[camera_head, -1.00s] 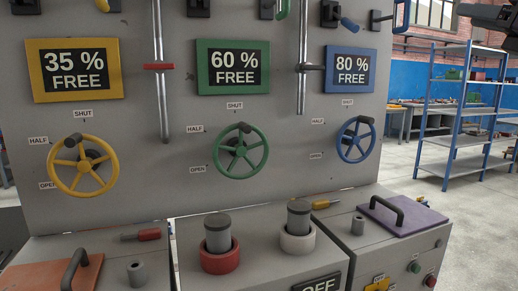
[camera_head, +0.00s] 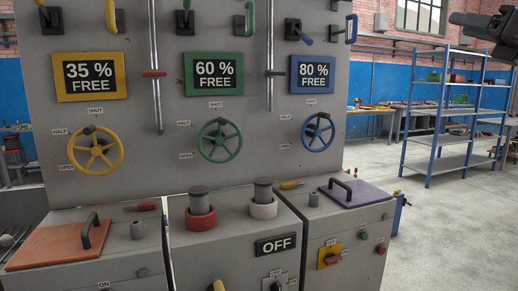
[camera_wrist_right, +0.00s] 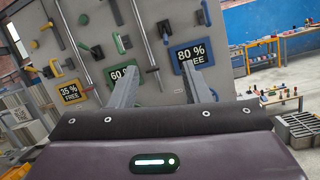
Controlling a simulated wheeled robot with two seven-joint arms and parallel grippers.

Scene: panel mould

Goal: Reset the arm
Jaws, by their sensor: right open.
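My right gripper (camera_head: 484,24) shows at the upper right edge of the head view, raised and well to the right of the panel. In the right wrist view its two fingers (camera_wrist_right: 160,95) stand wide apart with nothing between them, facing the upper panel. The grey panel (camera_head: 255,130) carries a yellow wheel (camera_head: 96,151), a green wheel (camera_head: 220,140) and a blue wheel (camera_head: 318,132). Above them are signs reading 35 % FREE (camera_head: 90,77), 60 % FREE (camera_head: 213,74) and 80 % FREE (camera_head: 312,74). My left gripper is in neither view.
Grey cabinets stand below the panel, with an orange lid (camera_head: 55,246), a purple lid (camera_head: 357,194), a red-ringed post (camera_head: 200,214) and a white-ringed post (camera_head: 263,205). A blue shelf rack (camera_head: 440,120) stands at right. The floor (camera_head: 450,240) there is clear.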

